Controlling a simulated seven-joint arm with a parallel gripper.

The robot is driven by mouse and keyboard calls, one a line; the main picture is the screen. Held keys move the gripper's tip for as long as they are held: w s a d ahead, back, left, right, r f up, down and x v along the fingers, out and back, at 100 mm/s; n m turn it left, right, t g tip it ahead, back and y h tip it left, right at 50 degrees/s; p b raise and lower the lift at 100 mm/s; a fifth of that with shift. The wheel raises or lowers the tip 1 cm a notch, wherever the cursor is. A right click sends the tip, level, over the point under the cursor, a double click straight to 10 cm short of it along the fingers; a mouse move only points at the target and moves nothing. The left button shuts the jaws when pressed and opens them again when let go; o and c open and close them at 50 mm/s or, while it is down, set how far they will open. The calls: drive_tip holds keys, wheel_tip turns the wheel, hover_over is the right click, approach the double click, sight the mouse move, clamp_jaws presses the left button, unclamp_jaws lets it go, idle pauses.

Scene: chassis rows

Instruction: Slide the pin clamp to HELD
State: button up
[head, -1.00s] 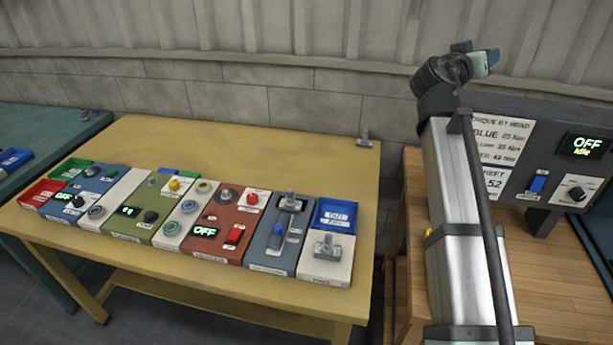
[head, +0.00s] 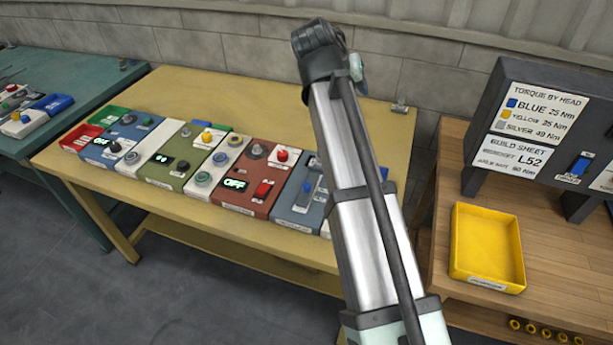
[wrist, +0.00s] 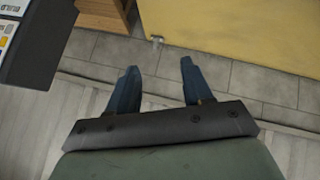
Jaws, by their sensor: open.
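The blue-grey module (head: 293,220) near the right end of the row on the yellow table has a slot with a blue slider (head: 307,188). This looks like the pin clamp, but its label is too small to read and my arm partly covers the module. I cannot tell the slider's setting. My gripper (wrist: 159,68) is open and empty in the wrist view, with two blue fingers apart. It is well away from the module. In the head view only a small pale part of the hand shows behind my arm's dark joint.
Other modules with knobs, buttons and displays fill the row to the left, including a red one (head: 240,182). The yellow table's (head: 220,95) back strip is mostly bare. A wooden bench at right holds a yellow tray (head: 460,243) and a dark sign box (head: 510,75).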

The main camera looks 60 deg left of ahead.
drive_tip(key=s+f+n+g+h, duration=0.2)
drive_tip(key=s+f+n+g, duration=0.15)
drive_tip(key=f, duration=0.25)
drive_tip(key=n+g+h, duration=0.2)
drive_tip(key=n+g, duration=0.1)
drive_tip(key=g, duration=0.1)
hover_over(307, 183)
wheel_tip(307, 183, down, 5)
wheel_tip(307, 183, down, 14)
drive_tip(key=shift+s+r, duration=0.1)
clamp_jaws()
